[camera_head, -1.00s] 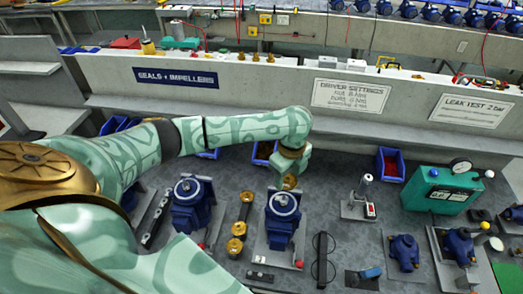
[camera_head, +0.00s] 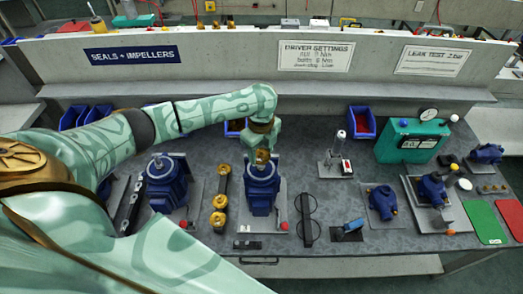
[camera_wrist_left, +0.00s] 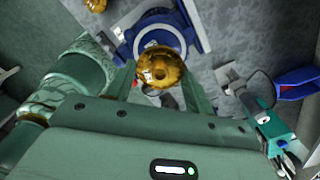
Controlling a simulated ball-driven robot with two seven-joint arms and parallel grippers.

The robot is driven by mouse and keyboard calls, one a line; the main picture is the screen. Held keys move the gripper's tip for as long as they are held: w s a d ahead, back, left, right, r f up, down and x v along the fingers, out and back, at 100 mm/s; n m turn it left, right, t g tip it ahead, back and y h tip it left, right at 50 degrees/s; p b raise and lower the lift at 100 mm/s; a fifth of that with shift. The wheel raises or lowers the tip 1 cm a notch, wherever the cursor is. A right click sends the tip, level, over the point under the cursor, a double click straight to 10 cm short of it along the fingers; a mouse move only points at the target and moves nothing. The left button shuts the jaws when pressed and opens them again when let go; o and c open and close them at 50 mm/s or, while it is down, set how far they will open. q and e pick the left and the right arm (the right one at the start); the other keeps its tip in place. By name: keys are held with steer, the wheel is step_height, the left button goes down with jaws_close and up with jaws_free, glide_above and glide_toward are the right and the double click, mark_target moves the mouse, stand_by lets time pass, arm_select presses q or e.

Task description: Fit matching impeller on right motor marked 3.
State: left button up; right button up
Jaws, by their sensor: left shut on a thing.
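My left gripper (camera_head: 262,148) comes down from above and is shut on a brass impeller (camera_head: 262,158). The impeller also shows between the fingers in the left wrist view (camera_wrist_left: 160,66). It is above the top of the right blue motor (camera_head: 262,192); I cannot tell whether it touches the shaft. In the left wrist view the motor's pale round face (camera_wrist_left: 150,36) shows behind the impeller, which hides part of it. The left blue motor (camera_head: 166,185) stands with its shaft bare. More brass impellers (camera_head: 219,201) sit on a dark holder between the motors. My right gripper is not in view.
A black tool with round loops (camera_head: 308,218) lies right of the right motor. A red knob (camera_head: 284,226) stands at its plate's corner. A steel stand (camera_head: 338,158), a green tester (camera_head: 410,140) and blue pump parts (camera_head: 382,202) are farther right. Blue bins line the back wall.

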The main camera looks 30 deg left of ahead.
arm_select(q)
steer(key=shift+f+b, duration=0.75)
steer(key=shift+f, duration=0.65)
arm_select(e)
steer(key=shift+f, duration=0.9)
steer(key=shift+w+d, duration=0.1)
arm_select(q)
steer(key=shift+r+p, duration=0.1)
steer(key=shift+p, duration=0.85)
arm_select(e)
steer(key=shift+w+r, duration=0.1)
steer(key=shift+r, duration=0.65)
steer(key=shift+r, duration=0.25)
arm_select(q)
steer(key=shift+f, duration=0.25)
